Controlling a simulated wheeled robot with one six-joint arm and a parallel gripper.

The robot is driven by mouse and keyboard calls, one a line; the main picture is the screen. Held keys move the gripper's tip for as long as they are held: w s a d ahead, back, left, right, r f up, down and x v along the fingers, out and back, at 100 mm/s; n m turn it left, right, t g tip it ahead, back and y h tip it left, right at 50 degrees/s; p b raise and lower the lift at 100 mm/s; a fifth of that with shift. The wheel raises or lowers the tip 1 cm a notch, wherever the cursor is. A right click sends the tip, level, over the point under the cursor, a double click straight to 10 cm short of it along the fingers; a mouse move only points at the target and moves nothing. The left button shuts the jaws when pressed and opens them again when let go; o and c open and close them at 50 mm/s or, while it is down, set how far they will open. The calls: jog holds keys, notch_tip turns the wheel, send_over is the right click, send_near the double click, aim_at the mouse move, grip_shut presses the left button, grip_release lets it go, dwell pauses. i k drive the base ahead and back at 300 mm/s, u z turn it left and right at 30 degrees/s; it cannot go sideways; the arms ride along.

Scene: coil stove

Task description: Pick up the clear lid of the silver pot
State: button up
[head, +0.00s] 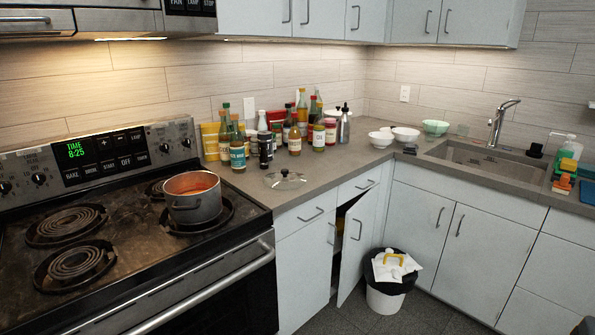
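My gripper is not in the head view.
Several bottles and jars (238,153) crowd the counter behind the lid. White bowls (381,138) and a sink (485,160) are farther right. One cabinet door (357,245) below the counter hangs open, beside a trash bin (387,293) on the floor. The counter right of the lid is clear.

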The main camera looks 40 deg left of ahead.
aim_at(284, 180)
jog(key=u, duration=0.4)
jog(key=i, duration=1.45)
jog(key=u, duration=1.6)
jog(key=i, duration=1.2)
jog(key=u, duration=0.65)
